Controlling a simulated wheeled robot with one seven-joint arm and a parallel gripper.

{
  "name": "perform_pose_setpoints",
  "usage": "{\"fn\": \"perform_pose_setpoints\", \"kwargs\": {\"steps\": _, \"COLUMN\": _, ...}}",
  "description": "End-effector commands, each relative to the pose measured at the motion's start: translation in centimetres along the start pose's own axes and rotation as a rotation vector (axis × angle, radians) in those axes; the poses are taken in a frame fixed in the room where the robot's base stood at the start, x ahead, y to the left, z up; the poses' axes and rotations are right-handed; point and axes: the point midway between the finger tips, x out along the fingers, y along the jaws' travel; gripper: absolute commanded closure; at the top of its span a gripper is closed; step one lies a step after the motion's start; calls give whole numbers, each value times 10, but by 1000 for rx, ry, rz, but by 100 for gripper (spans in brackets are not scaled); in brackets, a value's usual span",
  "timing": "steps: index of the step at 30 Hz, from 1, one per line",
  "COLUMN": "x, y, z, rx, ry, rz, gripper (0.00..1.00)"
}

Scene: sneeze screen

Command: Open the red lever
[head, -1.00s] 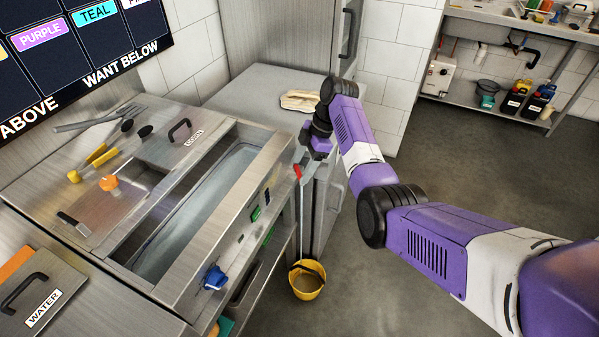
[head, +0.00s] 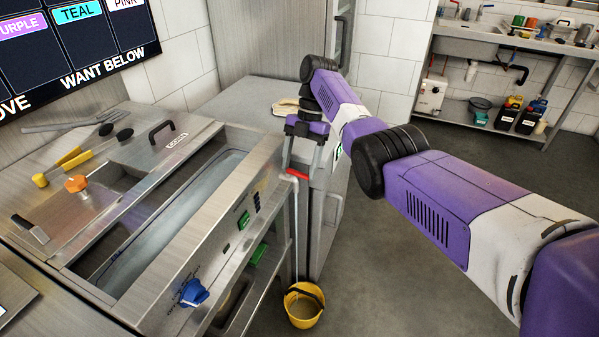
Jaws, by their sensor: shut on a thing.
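The red lever (head: 298,176) shows as a short red bar at the front right corner of the steel fryer-like unit (head: 190,262), near a vertical pipe. My gripper (head: 301,168) points down at it from above. Its two grey fingers reach down on either side of the red bar, and it is shut on the lever. The exact contact at the fingertips is small and hard to make out.
A yellow bucket (head: 304,305) stands on the floor below the lever. A blue knob (head: 193,292) sticks out of the unit's front. A steel counter (head: 235,100) lies behind my gripper. The floor to the right is open.

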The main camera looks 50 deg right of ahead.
Motion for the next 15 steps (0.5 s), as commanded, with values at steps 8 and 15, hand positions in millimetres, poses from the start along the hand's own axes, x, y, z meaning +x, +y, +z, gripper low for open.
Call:
{"fn": "perform_pose_setpoints", "kwargs": {"steps": 8, "x": 0, "y": 0, "z": 0, "rx": -36, "ry": 2, "rz": -17, "gripper": 74}}
{"fn": "perform_pose_setpoints", "kwargs": {"steps": 15, "x": 0, "y": 0, "z": 0, "rx": -37, "ry": 2, "rz": -18, "gripper": 74}}
